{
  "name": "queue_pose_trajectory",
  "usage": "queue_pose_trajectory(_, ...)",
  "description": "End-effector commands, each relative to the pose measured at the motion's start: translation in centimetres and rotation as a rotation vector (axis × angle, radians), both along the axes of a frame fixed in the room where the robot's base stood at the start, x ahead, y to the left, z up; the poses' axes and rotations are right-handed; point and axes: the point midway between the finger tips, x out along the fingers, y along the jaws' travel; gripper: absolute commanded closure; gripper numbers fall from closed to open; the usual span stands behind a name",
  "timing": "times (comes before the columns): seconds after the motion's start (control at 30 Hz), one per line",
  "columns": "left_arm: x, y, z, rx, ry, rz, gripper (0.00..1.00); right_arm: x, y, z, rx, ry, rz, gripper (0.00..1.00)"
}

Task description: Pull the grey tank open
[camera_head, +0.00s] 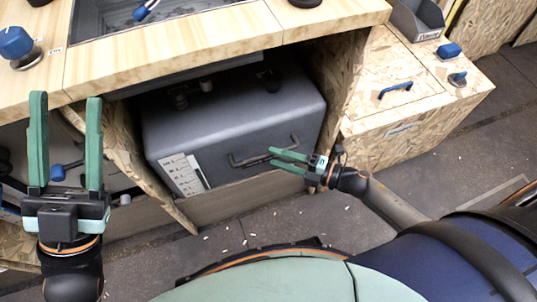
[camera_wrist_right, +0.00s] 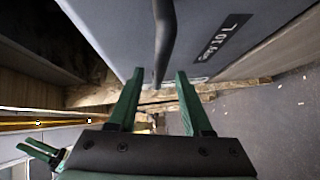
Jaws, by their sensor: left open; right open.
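The grey tank (camera_head: 235,112) sits in the wooden cabinet bay under the counter. A dark bar handle (camera_head: 240,162) is on its front face. My right gripper (camera_head: 271,157) is open at the right part of this handle. In the right wrist view the handle (camera_wrist_right: 164,40) runs down between the two green fingertips (camera_wrist_right: 160,74); I cannot tell whether either finger touches it. The tank's grey face (camera_wrist_right: 115,25) fills the upper part there. My left gripper (camera_head: 66,98) is open and empty, pointing up, at the left near the counter's front edge.
A wooden counter (camera_head: 175,47) with a sink runs above the tank. A chipboard cabinet (camera_head: 420,112) with a blue handle stands at the right. A wooden panel (camera_head: 150,180) is left of the tank. The floor (camera_head: 330,222) in front carries small pale bits.

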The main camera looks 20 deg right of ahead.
Motion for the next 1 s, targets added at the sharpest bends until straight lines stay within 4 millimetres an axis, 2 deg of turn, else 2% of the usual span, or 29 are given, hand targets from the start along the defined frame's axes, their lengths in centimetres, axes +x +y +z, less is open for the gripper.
queue_pose_trajectory(0.1, -0.4, -0.1, 0.1, -0.001, -0.024, -0.009, 0.5, 1.3, 1.4, -0.3, 0.001, -0.001, 0.0, 0.5)
queue_pose_trajectory(0.23, -0.4, -0.1, -0.2, -0.003, -0.019, -0.01, 0.5, 2.0, 2.1, -0.4, 0.001, 0.0, -0.001, 0.5)
queue_pose_trajectory(0.6, -0.3, -0.1, -0.2, -0.005, -0.016, -0.011, 0.5, 2.3, 2.5, -0.5, 0.001, 0.001, 0.0, 0.52)
queue_pose_trajectory(1.0, -0.3, -0.1, -0.2, -0.004, -0.015, -0.01, 0.5, 2.2, 2.5, -0.5, 0.0, 0.001, -0.001, 0.96)
